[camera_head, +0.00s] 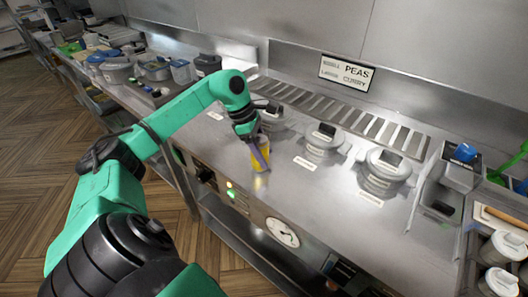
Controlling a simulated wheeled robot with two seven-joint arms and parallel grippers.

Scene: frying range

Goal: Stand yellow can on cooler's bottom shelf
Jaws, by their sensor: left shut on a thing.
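A yellow can (262,158) stands upright at the front edge of the steel counter, or just above it; I cannot tell which. My left gripper (259,152) is shut on the can from above, with a finger covering part of its side. The green left arm reaches in from the lower left. My right gripper is not in view. No cooler or shelf of one can be made out in this view.
Lidded pots (322,139) sit in the steel counter (290,195) to the right of the can. A slotted vent (340,115) runs behind them. A round gauge (282,232) and lit buttons are on the front panel. Containers crowd the counter at left; wooden floor lies open.

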